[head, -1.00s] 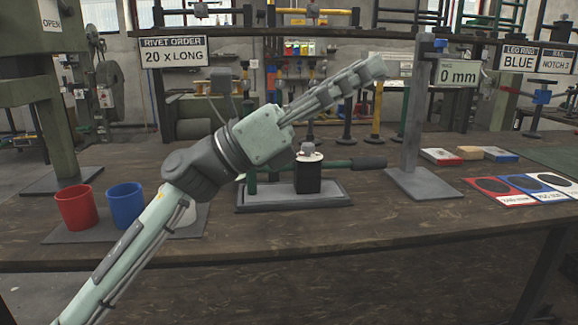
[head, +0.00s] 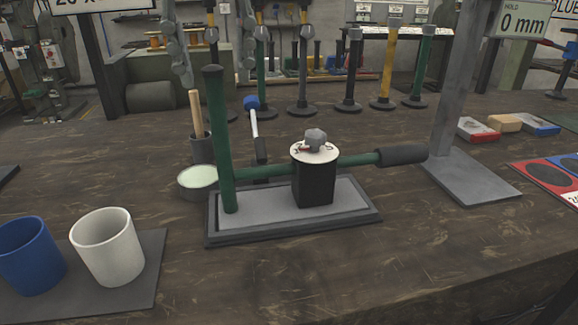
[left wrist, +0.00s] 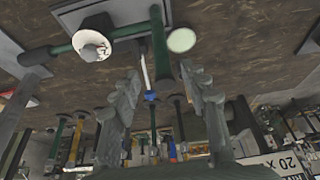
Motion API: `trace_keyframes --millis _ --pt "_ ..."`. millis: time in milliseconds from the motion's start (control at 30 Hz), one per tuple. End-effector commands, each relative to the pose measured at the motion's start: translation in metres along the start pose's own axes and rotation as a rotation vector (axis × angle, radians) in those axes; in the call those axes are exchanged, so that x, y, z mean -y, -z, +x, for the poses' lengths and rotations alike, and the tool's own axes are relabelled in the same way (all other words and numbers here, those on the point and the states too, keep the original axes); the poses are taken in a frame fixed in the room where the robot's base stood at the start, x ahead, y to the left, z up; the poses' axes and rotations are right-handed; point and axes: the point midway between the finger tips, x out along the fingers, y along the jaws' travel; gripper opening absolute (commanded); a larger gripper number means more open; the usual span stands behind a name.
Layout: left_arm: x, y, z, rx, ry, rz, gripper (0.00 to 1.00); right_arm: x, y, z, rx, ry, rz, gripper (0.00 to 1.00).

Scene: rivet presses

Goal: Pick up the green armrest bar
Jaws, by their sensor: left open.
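A green upright post with a dark top (head: 216,140) stands at the left end of a grey framed base plate (head: 240,218). A green horizontal bar (head: 358,160) with a black grip runs from it behind a black block (head: 315,185). I cannot tell which piece is the armrest bar. My left gripper (head: 214,78) hangs down from the top edge of the head view, fingers spread and empty. In the left wrist view the open fingers (left wrist: 160,72) lie either side of the post's end (left wrist: 188,72); contact is unclear. My right gripper is not in view.
A blue cup (head: 30,258) and a white cup (head: 108,248) stand on a dark mat at front left. A grey column (head: 450,110) stands to the right. A round pale-topped tin (head: 197,182) and a blue-headed mallet (head: 254,125) are behind the post.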

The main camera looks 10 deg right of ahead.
Motion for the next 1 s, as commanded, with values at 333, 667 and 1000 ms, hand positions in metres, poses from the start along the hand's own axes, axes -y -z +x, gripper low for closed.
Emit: trace_keyframes --millis 333,667,1000 --pt "0.002 -0.002 0.033 0.001 0.003 0.002 0.45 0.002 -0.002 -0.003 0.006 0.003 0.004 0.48" --pt "0.004 -0.005 0.075 0.001 0.002 0.001 0.45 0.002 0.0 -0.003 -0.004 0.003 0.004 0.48" --pt "0.004 -0.005 0.075 0.0 0.001 0.0 0.27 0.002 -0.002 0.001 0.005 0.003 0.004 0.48"
